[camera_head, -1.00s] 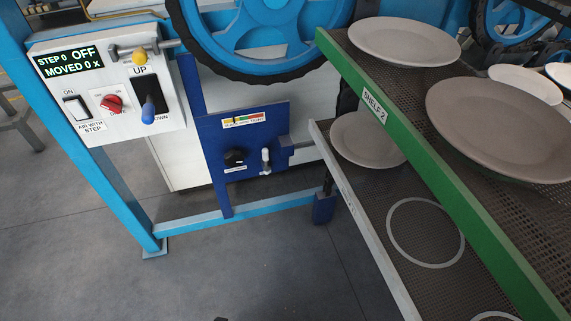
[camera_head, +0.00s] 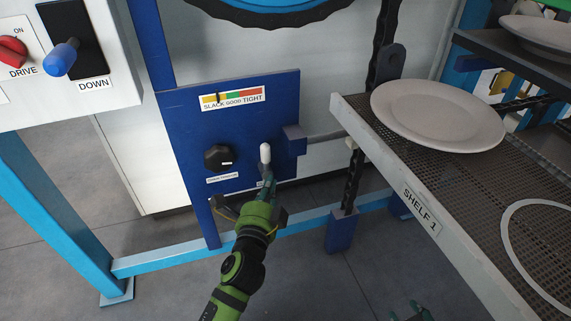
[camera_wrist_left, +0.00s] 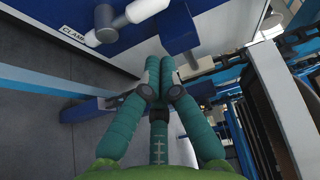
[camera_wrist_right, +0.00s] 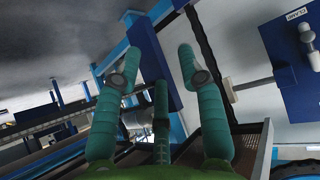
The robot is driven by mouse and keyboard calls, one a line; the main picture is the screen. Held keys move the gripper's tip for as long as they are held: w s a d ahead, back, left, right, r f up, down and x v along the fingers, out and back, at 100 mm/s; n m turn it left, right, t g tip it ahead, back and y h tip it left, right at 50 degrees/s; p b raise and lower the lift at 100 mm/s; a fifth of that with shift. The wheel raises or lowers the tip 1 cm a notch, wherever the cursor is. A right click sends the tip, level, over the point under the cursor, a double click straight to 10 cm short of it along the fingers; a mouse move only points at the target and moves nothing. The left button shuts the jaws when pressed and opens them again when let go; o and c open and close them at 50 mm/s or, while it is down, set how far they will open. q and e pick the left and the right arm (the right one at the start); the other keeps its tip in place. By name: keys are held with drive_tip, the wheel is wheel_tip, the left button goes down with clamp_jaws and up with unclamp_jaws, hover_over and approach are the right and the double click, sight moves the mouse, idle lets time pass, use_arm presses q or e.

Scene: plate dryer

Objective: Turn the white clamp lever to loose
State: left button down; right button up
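The white clamp lever (camera_head: 265,153) stands upright on the blue panel (camera_head: 270,100). In the left wrist view the lever (camera_wrist_left: 143,10) shows near the top edge, and it also shows at the right of the right wrist view (camera_wrist_right: 307,35). My left gripper (camera_head: 268,178) is just below the lever in the head view. In the left wrist view its fingertips (camera_wrist_left: 160,65) are together with nothing seen between them, apart from the lever there. My right gripper (camera_wrist_right: 155,55) is open and empty; only a bit of it shows at the head view's bottom edge.
A black knob (camera_head: 217,157) is left of the lever, below a slack-good-tight gauge (camera_head: 233,97). Shelf 1 (camera_head: 425,215) with a plate (camera_head: 438,115) juts out at the right. The switch box (camera_head: 110,95) is at upper left. A blue frame bar (camera_head: 180,260) runs low behind my left arm.

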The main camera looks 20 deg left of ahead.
sight(265, 162)
use_arm(q)
drive_tip(key=w+a+b, duration=0.1)
drive_tip(key=w, duration=0.8)
drive_tip(key=shift+w+r+b, duration=0.2)
drive_tip(key=shift+w+b, duration=0.15)
drive_tip(key=shift+w, duration=0.05)
use_arm(e)
drive_tip(key=w+a+r+t+y, duration=0.1)
drive_tip(key=w+a+r+t, duration=0.1)
drive_tip(key=r, duration=0.3)
drive_tip(key=w+a+r+n+t+y, duration=0.1)
drive_tip(key=w+a+r+t, duration=0.1)
drive_tip(key=w+r+t, duration=0.1)
wheel_tip(265, 162, up, 2)
drive_tip(key=shift+r+t+y, duration=0.1)
drive_tip(key=shift+t+y, duration=0.2)
drive_tip(key=shift+t, duration=0.4)
